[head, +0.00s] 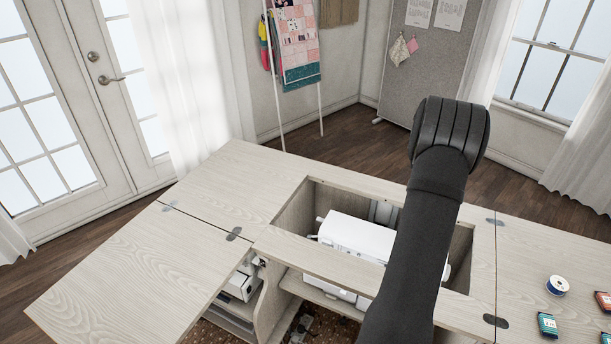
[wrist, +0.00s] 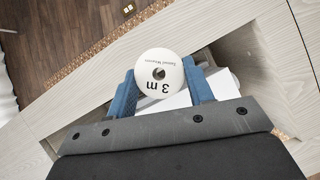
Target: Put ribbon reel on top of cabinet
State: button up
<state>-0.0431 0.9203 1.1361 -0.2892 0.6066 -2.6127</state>
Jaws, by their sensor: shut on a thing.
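The ribbon reel (wrist: 153,88), a white disc marked "3 m" with a dark centre hole, sits between the blue fingers of my gripper (wrist: 160,83) in the wrist view. My gripper is shut on it, with the round face toward the camera. The reel is above the cabinet's opening in that view. The pale wood cabinet (head: 120,265) fills the front of the head view, and its top also shows in the wrist view (wrist: 85,77). In the head view my dark arm hides the gripper and the held reel.
A white sewing machine (head: 355,238) sits in the cabinet's recessed opening. A blue and white spool (head: 557,286), a teal packet (head: 547,324) and a red packet (head: 603,301) lie on the right leaf. The left leaf is clear.

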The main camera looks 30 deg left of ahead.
jog(key=s+a+n+y, duration=0.15)
jog(key=s+a, duration=0.35)
jog(key=a, duration=0.9)
jog(key=s+a+n+y, duration=0.1)
jog(key=s+a+n, duration=0.3)
jog(key=a, duration=1)
jog(key=s+a+n+y, duration=0.15)
jog(key=s+a, duration=0.45)
jog(key=a, duration=0.8)
jog(key=a+f, duration=0.2)
jog(key=a, duration=0.1)
jog(key=s+a+f, duration=0.1)
jog(key=a+f, duration=0.1)
jog(key=a, duration=0.2)
jog(key=s+a+f, duration=0.1)
jog(key=a+f, duration=0.1)
jog(key=a, duration=0.1)
jog(key=shift+s+a+f, duration=0.2)
jog(key=shift+f, duration=0.05)
jog(key=shift+s+a+f, duration=0.1)
jog(key=shift+a+f, duration=0.25)
jog(key=shift+a, duration=0.05)
jog(key=shift+f, duration=1.85)
jog(key=shift+f, duration=0.15)
jog(key=o, duration=0.9)
jog(key=shift+o, duration=0.2)
